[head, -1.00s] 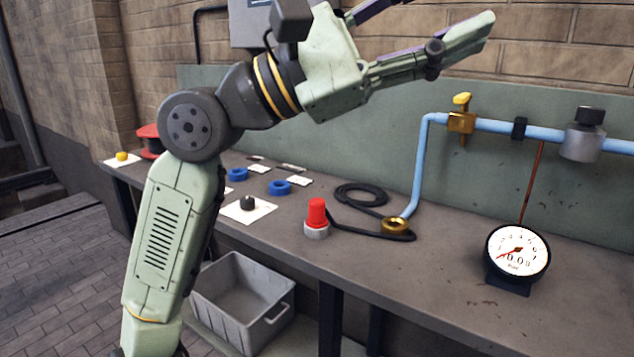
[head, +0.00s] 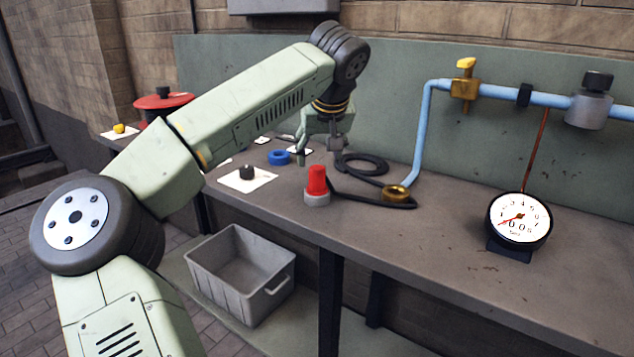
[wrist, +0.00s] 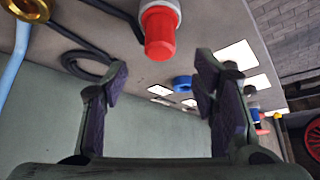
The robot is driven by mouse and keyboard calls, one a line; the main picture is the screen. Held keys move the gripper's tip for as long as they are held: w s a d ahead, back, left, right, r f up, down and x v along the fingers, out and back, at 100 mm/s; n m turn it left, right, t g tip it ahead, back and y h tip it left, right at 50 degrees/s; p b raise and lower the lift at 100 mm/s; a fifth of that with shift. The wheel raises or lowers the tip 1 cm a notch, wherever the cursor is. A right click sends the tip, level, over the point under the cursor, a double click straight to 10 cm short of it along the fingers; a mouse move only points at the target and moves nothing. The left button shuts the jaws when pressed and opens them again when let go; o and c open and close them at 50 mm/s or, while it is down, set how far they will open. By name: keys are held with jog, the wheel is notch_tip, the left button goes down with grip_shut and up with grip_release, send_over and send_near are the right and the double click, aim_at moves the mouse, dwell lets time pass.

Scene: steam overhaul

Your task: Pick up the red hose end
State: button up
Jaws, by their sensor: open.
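The red hose end (head: 317,181) stands upright on a grey base on the bench, with the black hose (head: 365,199) running from it. It also shows in the wrist view (wrist: 160,32), at the top, beyond the fingertips and between their lines. My gripper (head: 320,158) is over the bench just behind the red hose end in the head view, pointing down. In the wrist view my gripper (wrist: 160,78) is open with nothing between its fingers. The fingers appear apart from the red hose end.
A brass ring fitting (head: 396,193) and light blue pipe (head: 421,140) are to the right. A pressure gauge (head: 520,218) stands further right. Blue rings (head: 279,158) and a black knob (head: 246,172) on a white card lie left. A grey crate (head: 240,275) is below the bench.

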aim_at(318, 168)
jog(key=p+x, duration=0.1)
jog(key=x, duration=0.6)
jog(key=shift+s+f, duration=0.1)
jog(key=shift+c, duration=0.4)
grip_shut()
